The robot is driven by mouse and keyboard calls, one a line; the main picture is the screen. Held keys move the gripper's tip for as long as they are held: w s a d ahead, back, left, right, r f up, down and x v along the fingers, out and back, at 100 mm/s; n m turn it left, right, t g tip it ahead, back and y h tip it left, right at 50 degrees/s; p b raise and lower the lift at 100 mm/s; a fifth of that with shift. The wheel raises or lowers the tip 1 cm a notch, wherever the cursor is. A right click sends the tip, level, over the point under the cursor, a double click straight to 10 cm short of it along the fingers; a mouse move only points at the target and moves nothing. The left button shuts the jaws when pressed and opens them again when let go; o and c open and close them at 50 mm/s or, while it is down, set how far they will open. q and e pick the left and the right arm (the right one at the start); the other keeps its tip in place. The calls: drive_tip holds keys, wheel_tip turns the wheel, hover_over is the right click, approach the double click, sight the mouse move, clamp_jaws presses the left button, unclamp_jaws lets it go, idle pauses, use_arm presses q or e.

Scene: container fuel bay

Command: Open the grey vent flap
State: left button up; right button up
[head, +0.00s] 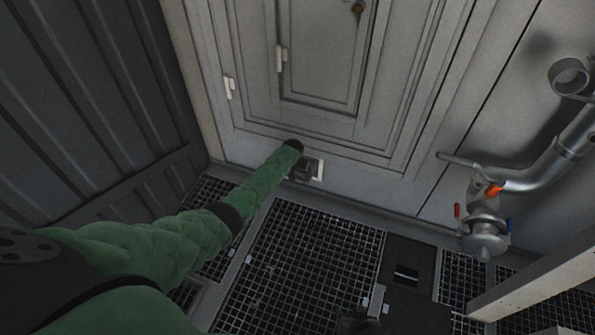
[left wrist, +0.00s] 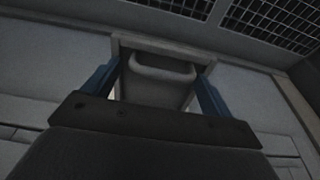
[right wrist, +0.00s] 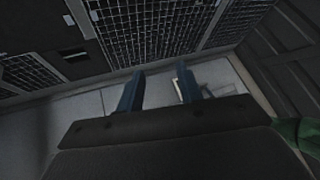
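The grey vent flap (left wrist: 155,95) has a raised grey loop handle (left wrist: 163,68) and sits in a pale frame low on the wall. In the head view the pale frame (head: 319,170) shows, with the flap mostly hidden by my left gripper (head: 303,172). In the left wrist view my left gripper (left wrist: 160,85) is open, its blue fingers apart on either side of the flap and handle. I cannot tell whether they touch it. My right gripper (right wrist: 160,88) is open and empty in the right wrist view, apart from the wall; part of the pale frame (right wrist: 186,82) shows beyond it.
A large panelled grey door (head: 330,70) is above the flap. A dark corrugated wall (head: 90,90) is at the left. Metal grating (head: 310,255) covers the floor. A pipe with a valve (head: 485,220) juts out at the right, above a pale beam (head: 535,285).

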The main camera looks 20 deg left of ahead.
use_arm(q)
drive_tip(key=shift+r, duration=0.45)
drive_tip(key=p+v, duration=0.1)
drive_tip(key=v, duration=0.6)
use_arm(e)
wheel_tip(320, 180, up, 6)
drive_tip(key=shift+d+r+g, duration=0.15)
drive_tip(key=shift+g, duration=0.15)
use_arm(q)
drive_tip(key=shift+s, duration=0.1)
